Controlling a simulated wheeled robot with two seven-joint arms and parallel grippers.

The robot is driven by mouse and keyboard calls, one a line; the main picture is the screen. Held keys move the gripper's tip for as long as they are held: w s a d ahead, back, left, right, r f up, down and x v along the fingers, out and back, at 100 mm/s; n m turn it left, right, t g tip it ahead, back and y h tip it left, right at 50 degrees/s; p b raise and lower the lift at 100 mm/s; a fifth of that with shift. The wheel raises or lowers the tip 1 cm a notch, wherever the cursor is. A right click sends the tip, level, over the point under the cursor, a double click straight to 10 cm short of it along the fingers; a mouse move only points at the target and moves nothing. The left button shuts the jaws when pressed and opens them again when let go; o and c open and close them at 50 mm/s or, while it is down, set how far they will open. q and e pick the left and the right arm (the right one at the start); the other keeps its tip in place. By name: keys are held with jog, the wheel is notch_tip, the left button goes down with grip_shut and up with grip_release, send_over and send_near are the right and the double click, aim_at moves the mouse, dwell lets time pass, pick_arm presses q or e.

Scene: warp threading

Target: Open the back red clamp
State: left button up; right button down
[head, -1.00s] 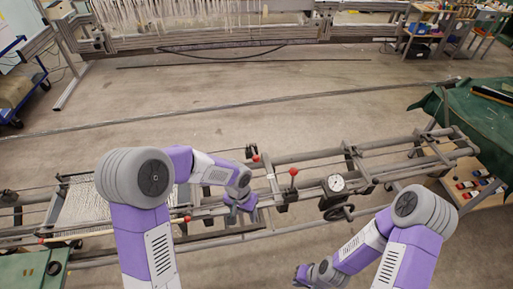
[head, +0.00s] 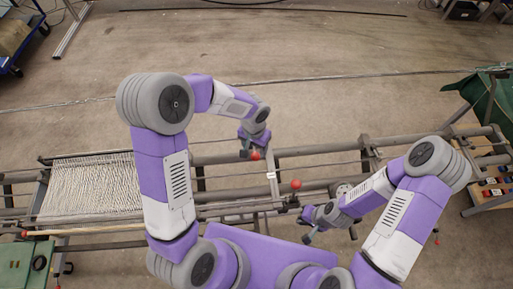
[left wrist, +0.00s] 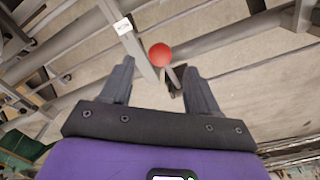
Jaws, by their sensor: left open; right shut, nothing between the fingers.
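The back red clamp's ball knob (head: 254,155) sits on the loom's rear rail in the head view. My left gripper (head: 246,147) is just above and beside it, with fingers pointing down. In the left wrist view the red knob (left wrist: 160,55) shows in the gap between the two open fingers (left wrist: 158,80), a little beyond their tips. Contact with the knob cannot be made out. A second red ball knob (head: 296,184) stands nearer the front, to the right. My right gripper (head: 309,237) is shut and empty near the front rail.
White warp threads (head: 95,187) stretch across the frame at left. A round gauge (head: 342,189) is partly hidden behind my right arm. A green cloth (head: 485,105) and a wooden shelf (head: 490,190) are at right.

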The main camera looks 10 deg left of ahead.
aim_at(255, 154)
pick_arm(q)
jog(key=shift+f, duration=2.8)
jog(key=shift+w, duration=0.1)
